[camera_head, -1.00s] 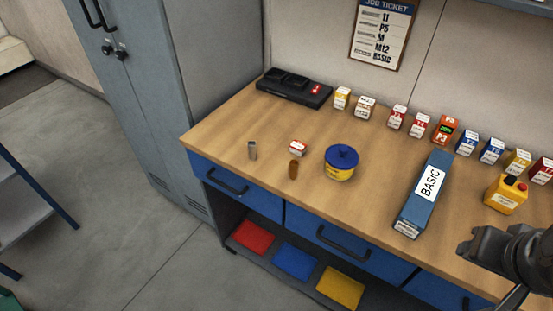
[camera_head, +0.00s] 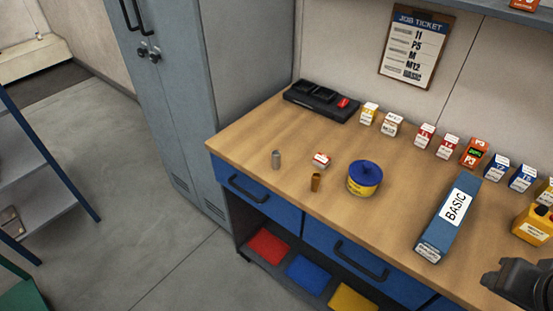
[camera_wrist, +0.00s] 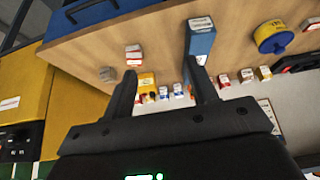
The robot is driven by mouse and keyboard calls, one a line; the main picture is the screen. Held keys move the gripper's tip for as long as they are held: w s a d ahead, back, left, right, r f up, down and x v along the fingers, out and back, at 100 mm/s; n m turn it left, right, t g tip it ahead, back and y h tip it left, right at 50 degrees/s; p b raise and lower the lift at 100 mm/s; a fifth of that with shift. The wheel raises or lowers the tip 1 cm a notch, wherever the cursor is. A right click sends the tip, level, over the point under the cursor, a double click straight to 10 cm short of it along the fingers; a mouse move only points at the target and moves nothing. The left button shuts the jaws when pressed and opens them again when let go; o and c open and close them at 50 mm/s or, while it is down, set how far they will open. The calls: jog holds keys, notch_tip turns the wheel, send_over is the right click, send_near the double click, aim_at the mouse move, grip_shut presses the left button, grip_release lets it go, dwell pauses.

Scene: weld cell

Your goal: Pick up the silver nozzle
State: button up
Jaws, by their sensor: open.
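The silver nozzle (camera_head: 276,159) is a small grey cylinder standing upright near the left front edge of the wooden bench in the head view. A brown-copper cylinder (camera_head: 315,182) stands to its right. My gripper (camera_head: 518,284) is at the lower right of the head view, far from the nozzle, beyond the blue BASIC box. In the wrist view my gripper (camera_wrist: 163,88) has its two fingers spread apart with nothing between them that it holds. I cannot make out the nozzle in the wrist view.
Several small boxes line the back. A grey locker (camera_head: 188,90) stands left.

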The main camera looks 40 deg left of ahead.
jog(key=w+a+r+n+g+y, duration=0.1)
jog(key=w+a+r+n+g, duration=0.15)
jog(key=w+a, duration=0.8)
jog(key=w+a+r+n+g, duration=0.1)
jog(key=w+a+r, duration=0.2)
jog(key=w+a, duration=0.75)
jog(key=n+g+h, duration=0.1)
jog(key=n+g, duration=0.1)
send_over(276, 153)
notch_tip(276, 153, down, 12)
jog(key=shift+w+d+f, duration=0.1)
jog(key=shift+w+d, duration=0.05)
jog(key=shift+a+f, duration=0.2)
jog(key=shift+f, duration=0.1)
notch_tip(276, 153, down, 10)
jog(key=shift+f, duration=0.2)
grip_shut()
